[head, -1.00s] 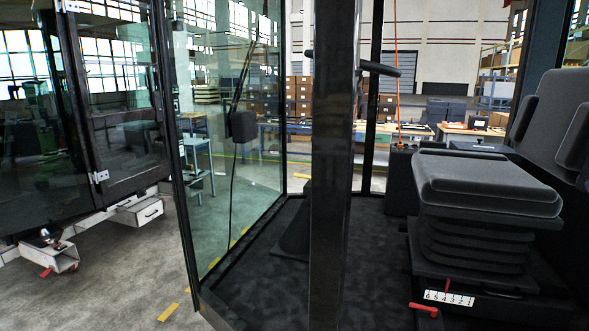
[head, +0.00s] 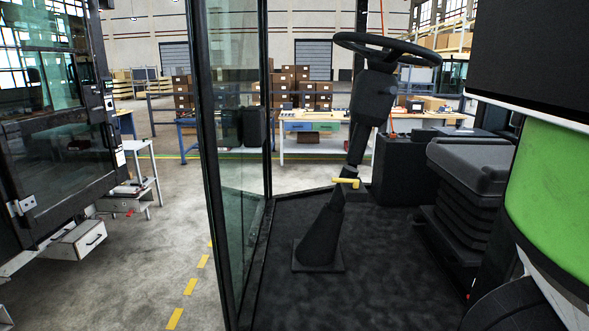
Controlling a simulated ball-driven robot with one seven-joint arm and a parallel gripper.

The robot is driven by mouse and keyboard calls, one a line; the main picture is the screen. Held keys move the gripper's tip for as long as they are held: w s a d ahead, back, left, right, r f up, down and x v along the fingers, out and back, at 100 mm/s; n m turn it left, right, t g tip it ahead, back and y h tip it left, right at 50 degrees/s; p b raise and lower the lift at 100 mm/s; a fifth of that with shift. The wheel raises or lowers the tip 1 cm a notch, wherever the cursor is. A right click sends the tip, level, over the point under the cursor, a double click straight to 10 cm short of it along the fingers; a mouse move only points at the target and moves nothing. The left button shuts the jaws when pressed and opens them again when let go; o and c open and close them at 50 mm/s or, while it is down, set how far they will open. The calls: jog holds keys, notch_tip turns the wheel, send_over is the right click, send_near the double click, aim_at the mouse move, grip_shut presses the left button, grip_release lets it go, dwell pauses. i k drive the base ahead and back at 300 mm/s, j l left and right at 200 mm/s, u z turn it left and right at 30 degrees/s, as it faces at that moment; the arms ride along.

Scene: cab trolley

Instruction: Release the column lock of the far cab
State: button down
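A cab with a black floor (head: 375,262) fills the middle and right of the head view. Inside it stands a black steering column (head: 325,225), leaning back to the right, with a steering wheel (head: 388,47) on top. A yellow lever (head: 345,182) sticks out sideways partway up the column. Another cab (head: 62,150) with dark-framed glass stands at the left; its column cannot be made out. I cannot tell from this view alone which cab is the far one. My gripper is not in view.
A glass panel in a black frame (head: 207,160) stands left of the column. A seat (head: 470,160) is right of it. A large green panel (head: 550,180) blocks the near right. Clear concrete floor with yellow dashes (head: 190,287) lies between the cabs.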

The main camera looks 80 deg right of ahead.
aim_at(355, 182)
jog(key=i, duration=1.15)
jog(key=z, duration=2.55)
